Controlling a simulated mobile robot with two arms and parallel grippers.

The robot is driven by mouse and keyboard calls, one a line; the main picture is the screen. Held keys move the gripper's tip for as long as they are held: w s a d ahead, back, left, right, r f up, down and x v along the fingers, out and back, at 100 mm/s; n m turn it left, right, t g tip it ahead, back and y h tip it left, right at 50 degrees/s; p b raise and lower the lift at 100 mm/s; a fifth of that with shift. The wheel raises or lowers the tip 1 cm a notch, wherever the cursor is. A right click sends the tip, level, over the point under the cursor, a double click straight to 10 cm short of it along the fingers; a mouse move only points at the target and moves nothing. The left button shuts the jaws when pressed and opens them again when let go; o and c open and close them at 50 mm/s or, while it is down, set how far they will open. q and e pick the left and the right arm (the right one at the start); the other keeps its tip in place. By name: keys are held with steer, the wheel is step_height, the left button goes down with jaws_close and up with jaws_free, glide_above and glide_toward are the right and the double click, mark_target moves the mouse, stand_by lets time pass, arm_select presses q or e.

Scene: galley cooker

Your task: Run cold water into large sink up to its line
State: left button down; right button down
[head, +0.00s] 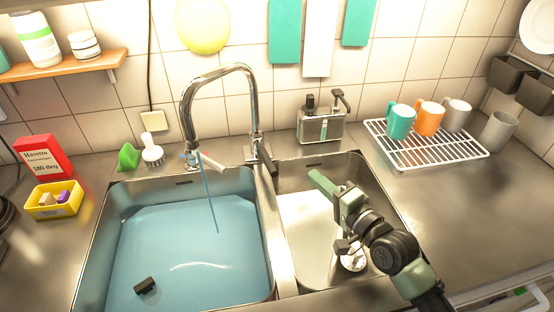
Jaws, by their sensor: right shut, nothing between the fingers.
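The large sink (262,215) is the left basin and holds a wide pool of bluish water. No fill line can be made out on its walls. The tall chrome tap (187,95) arches over it, and a thin blue water stream (208,200) falls from the spout into the pool. The tap lever (266,158) is at the foot of the tap, between the basins. My right gripper (318,179) is shut and empty above the small right basin, to the right of the lever and apart from it. My left gripper is not in view.
The small sink (300,235) has a drain at its bottom. A small black object (145,286) shows in the large sink. A soap dispenser (322,127) stands behind, and a white rack (440,150) with mugs is at right. The right counter is mostly clear.

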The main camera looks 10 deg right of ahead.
mark_target(265, 157)
steer(key=w+a+f+p, duration=0.1)
steer(key=w+a+p, duration=0.1)
steer(key=w+a, duration=0.5)
steer(key=shift+w+p, duration=0.3)
steer(key=shift+s+a+r+p, duration=0.1)
steer(key=shift+s+a+p, duration=0.15)
steer(key=shift+a+p, duration=0.75)
steer(key=shift+d+f, duration=0.1)
steer(key=shift+f, duration=0.1)
